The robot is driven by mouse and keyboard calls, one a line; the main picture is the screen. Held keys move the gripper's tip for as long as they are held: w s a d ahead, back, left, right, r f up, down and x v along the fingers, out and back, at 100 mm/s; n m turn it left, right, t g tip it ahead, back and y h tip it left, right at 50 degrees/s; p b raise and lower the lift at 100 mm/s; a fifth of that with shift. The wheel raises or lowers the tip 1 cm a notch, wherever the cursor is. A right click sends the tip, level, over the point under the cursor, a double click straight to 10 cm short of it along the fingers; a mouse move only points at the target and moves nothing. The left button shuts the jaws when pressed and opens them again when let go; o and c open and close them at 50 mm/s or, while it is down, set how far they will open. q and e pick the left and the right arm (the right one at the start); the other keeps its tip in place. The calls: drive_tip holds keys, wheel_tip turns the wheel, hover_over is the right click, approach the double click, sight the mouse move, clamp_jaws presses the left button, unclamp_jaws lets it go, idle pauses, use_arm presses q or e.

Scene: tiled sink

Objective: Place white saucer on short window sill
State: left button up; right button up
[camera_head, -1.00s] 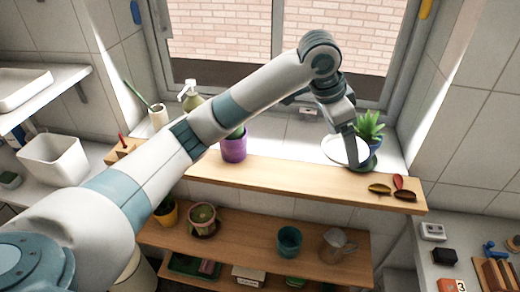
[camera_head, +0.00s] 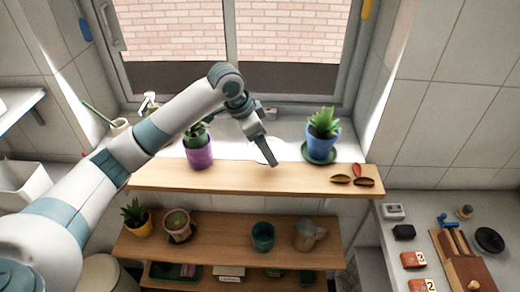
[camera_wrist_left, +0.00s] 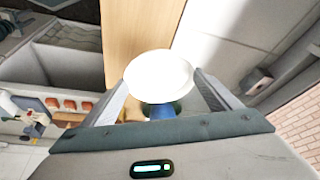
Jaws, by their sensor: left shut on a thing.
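My left gripper (camera_head: 270,160) is shut on the white saucer (camera_wrist_left: 158,75), which sits between its fingers in the left wrist view. In the head view the saucer (camera_head: 258,152) is pale against the bright sill and partly hidden by the gripper. The gripper is in front of the white window sill (camera_head: 290,127), above the back of the wooden ledge (camera_head: 290,182). It is between the purple pot and the blue pot. Whether the saucer touches the surface cannot be told. My right gripper is not in view.
A purple potted plant (camera_head: 199,153) stands left of the gripper, and a blue potted plant (camera_head: 322,140) on a green saucer stands right. A lower shelf (camera_head: 215,238) holds pots and a jug (camera_head: 306,235).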

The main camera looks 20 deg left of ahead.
sight(259, 153)
use_arm(q)
drive_tip(key=shift+w+a+f, duration=0.1)
drive_tip(key=shift+a+f, duration=0.15)
drive_tip(key=shift+a, duration=0.2)
drive_tip(key=shift+f+p, duration=0.3)
drive_tip(key=shift+p, duration=0.1)
wheel_tip(259, 153, down, 3)
drive_tip(key=shift+r+p, duration=0.15)
drive_tip(key=shift+p, duration=0.75)
drive_tip(key=shift+f, duration=0.35)
drive_tip(key=shift+f, duration=0.1)
drive_tip(key=o, duration=1)
